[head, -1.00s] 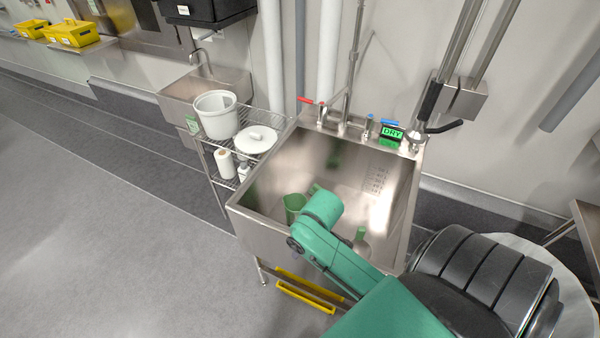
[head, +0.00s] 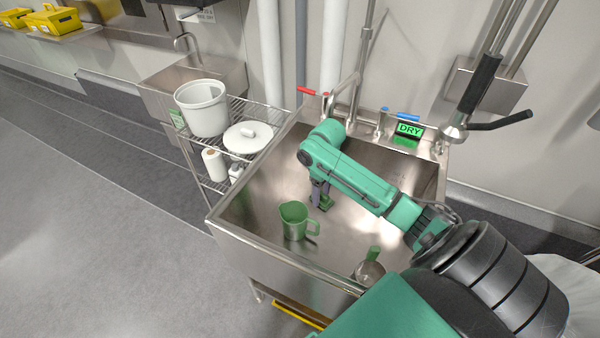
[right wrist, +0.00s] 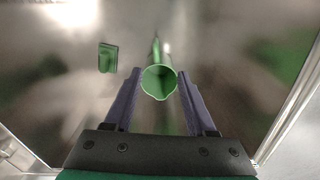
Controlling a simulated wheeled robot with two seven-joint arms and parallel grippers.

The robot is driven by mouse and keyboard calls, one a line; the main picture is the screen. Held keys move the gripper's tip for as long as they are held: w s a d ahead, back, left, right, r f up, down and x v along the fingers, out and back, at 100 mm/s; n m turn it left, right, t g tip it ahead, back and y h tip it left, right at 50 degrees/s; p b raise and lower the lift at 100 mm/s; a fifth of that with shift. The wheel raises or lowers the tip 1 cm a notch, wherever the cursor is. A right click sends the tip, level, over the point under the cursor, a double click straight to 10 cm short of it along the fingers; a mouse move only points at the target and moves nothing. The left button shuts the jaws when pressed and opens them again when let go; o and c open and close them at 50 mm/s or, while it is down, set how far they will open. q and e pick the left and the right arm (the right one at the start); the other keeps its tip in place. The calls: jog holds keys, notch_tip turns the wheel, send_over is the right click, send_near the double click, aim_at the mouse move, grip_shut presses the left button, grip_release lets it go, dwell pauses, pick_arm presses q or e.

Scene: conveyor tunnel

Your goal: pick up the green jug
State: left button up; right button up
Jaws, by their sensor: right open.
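The green jug (head: 291,222) stands upright in the steel sink (head: 262,190), its handle toward the right in the head view. My right gripper (head: 319,197) points down into the sink, behind and to the right of the jug in that view. In the right wrist view, the jug's round, spouted mouth (right wrist: 158,82) shows between the two purple fingers of the open gripper (right wrist: 159,78). The jaws are not closed on it, and I cannot tell how far above or beside it they are. My left gripper is not in view.
A small green block (right wrist: 107,57) lies in the sink near the jug. A scoop with a green handle (head: 373,254) is at the sink's front right. Sink walls and taps surround my arm. A wire rack with a white bucket (head: 203,108) stands to the left.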

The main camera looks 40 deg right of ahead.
jog(key=b, duration=0.5)
send_over(317, 233)
notch_tip(317, 233, down, 7)
jog(key=f+b, duration=0.3)
jog(key=f, duration=0.1)
jog(key=shift+w+d+f+b, duration=0.1)
jog(key=shift+w+d+b, duration=0.25)
jog(key=shift+w+b, duration=0.05)
jog(key=shift+f, duration=0.3)
jog(key=shift+s+a+f, duration=0.1)
jog(key=shift+f, duration=0.3)
notch_tip(317, 233, down, 13)
jog(key=b, duration=0.3)
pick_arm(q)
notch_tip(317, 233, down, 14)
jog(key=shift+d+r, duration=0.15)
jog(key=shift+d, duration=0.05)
pick_arm(e)
grip_shut()
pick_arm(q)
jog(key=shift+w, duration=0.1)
